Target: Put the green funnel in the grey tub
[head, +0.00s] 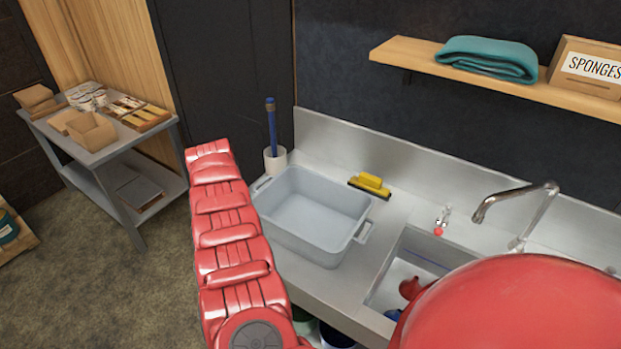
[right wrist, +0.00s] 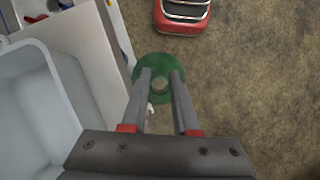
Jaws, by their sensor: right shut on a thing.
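The green funnel (right wrist: 160,58) shows in the right wrist view as a round green ring with a hole in its middle. My right gripper (right wrist: 161,73) is shut on it, with a finger at each side, and the floor lies below in that view. The grey tub (head: 287,243) stands on the metal counter in the head view and looks empty. Its wall also shows at the left of the right wrist view (right wrist: 62,88), apart from the funnel. My left gripper is not in view, and the head view does not clearly show my right one.
A sink (head: 374,292) with a tap (head: 517,190) is right of the tub. A yellow brush (head: 371,184) and a white cup (head: 275,160) holding a blue-handled tool stand behind it. A wall shelf (head: 480,82) is above.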

